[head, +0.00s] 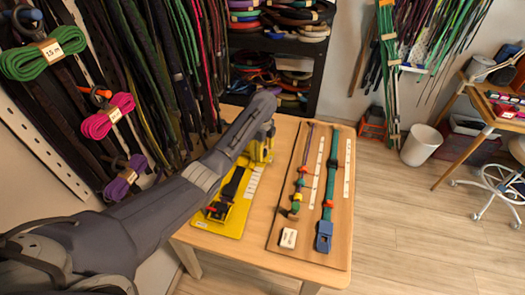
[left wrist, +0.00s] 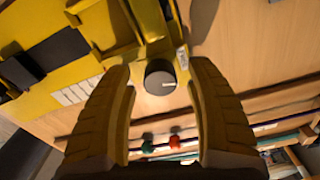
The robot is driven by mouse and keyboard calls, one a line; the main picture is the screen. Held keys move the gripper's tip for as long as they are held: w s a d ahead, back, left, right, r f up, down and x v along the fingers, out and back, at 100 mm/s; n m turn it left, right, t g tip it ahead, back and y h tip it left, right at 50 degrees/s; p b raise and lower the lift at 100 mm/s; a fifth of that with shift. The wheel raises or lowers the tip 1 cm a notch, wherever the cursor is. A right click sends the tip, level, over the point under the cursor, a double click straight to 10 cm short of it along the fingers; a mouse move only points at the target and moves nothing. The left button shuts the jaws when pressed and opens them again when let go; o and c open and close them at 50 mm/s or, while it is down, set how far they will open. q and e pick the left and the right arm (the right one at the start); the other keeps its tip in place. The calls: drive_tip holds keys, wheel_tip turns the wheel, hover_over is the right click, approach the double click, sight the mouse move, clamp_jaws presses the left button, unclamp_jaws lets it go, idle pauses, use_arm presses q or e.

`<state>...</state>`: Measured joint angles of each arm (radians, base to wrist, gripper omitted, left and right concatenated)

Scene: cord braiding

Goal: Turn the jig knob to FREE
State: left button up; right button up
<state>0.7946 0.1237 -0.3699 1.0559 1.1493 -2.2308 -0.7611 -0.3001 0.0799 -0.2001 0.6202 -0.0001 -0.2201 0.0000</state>
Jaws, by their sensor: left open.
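The jig is a yellow fixture (head: 231,221) on the table, partly hidden by my left arm in the head view. In the left wrist view its yellow body (left wrist: 147,18) carries a dark round knob (left wrist: 158,80) with a pale pointer line towards the right of the picture. A small white label sits beside the knob; its lettering is too small to read. My left gripper (left wrist: 159,70) is open, its two fingers on either side of the knob with visible gaps. The head view shows my left arm reaching over the jig, the fingertips not clear. My right gripper is out of view.
A wooden board (head: 281,222) with braided cords, beads and a white block (head: 288,238) lies right of the jig. The wooden table (head: 205,246) has a bare strip in front. Cords hang on the left wall, and a dark shelf (head: 313,62) stands behind.

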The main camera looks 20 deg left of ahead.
use_arm(q)
drive_tip(key=shift+c, duration=0.2)
clamp_jaws()
drive_tip(key=shift+n, duration=1.5)
drive_tip(key=shift+o, duration=0.2)
unclamp_jaws()
drive_tip(key=shift+r, duration=0.1)
wheel_tip(320, 180, up, 12)
